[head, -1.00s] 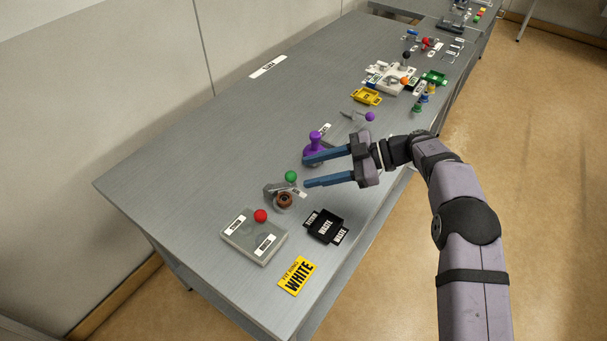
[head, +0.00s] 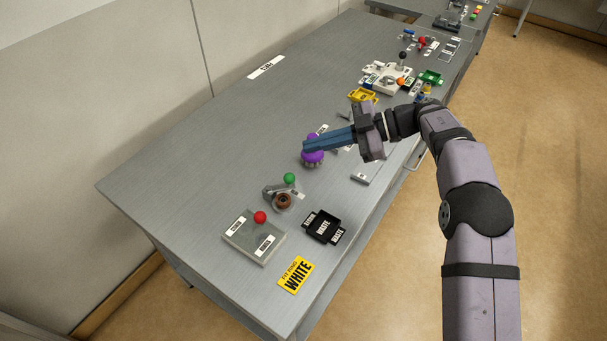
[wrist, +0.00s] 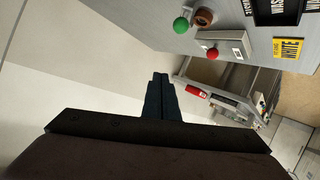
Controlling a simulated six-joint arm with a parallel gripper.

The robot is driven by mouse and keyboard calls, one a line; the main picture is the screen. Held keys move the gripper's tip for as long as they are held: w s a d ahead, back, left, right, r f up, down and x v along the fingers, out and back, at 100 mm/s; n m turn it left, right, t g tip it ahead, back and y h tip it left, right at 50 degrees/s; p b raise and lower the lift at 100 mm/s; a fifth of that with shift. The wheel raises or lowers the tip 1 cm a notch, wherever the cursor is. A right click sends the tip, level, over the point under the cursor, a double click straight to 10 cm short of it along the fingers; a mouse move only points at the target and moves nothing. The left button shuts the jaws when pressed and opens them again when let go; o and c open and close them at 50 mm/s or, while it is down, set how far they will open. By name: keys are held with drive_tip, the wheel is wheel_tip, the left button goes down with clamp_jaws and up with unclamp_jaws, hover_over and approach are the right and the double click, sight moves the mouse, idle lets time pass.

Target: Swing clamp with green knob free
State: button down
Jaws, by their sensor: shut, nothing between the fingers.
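The green knob (head: 289,179) tops the clamp (head: 272,193), a grey lever piece beside a brown ring-shaped part (head: 283,201) on the table. The green knob also shows at the top of the wrist view (wrist: 181,25), next to the brown part (wrist: 204,16). My gripper (head: 306,146) is shut and empty. In the head view it overlaps the purple knob piece (head: 313,158), behind and right of the clamp. I cannot tell whether it touches the purple piece. In the wrist view the closed fingers (wrist: 160,78) appear apart from the green knob.
A grey box with a red knob (head: 260,217) stands in front of the clamp. A black waste tray (head: 322,227) and a yellow white-label card (head: 296,275) lie to the right. Yellow, white and green fixtures stand farther back. The table's left side (head: 190,180) is clear.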

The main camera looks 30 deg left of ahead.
drive_tip(key=s+r+p, duration=0.6)
drive_tip(key=s+r, duration=0.2)
drive_tip(key=r, duration=0.5)
drive_tip(key=w+d+f+t+h, duration=0.1)
drive_tip(key=d+f+t, duration=0.2)
drive_tip(key=f, duration=0.5)
drive_tip(key=w+d+f+t+h, duration=0.1)
drive_tip(key=d+f+t+h, duration=0.1)
drive_tip(key=d+f, duration=0.3)
wheel_tip(320, 180, down, 4)
drive_tip(key=shift+d+t+p, duration=0.25)
drive_tip(key=shift+t+p, duration=0.05)
drive_tip(key=shift+t, duration=0.2)
drive_tip(key=x, duration=0.9)
drive_tip(key=shift+f+p, duration=0.3)
drive_tip(key=shift+p, duration=0.1)
drive_tip(key=shift+w+a+p, duration=0.2)
drive_tip(key=shift+a+p, duration=0.1)
drive_tip(key=shift+a, duration=0.15)
drive_tip(key=shift+w+a+p, duration=0.2)
drive_tip(key=shift+a+p, duration=0.05)
drive_tip(key=shift+a, duration=0.2)
drive_tip(key=shift+w+a+r+p, duration=0.1)
drive_tip(key=shift+w+a+p, duration=0.2)
drive_tip(key=shift+a, duration=0.2)
drive_tip(key=shift+w+a+r+p, duration=0.1)
drive_tip(key=shift+w+a+p, duration=0.2)
drive_tip(key=shift+a, duration=0.2)
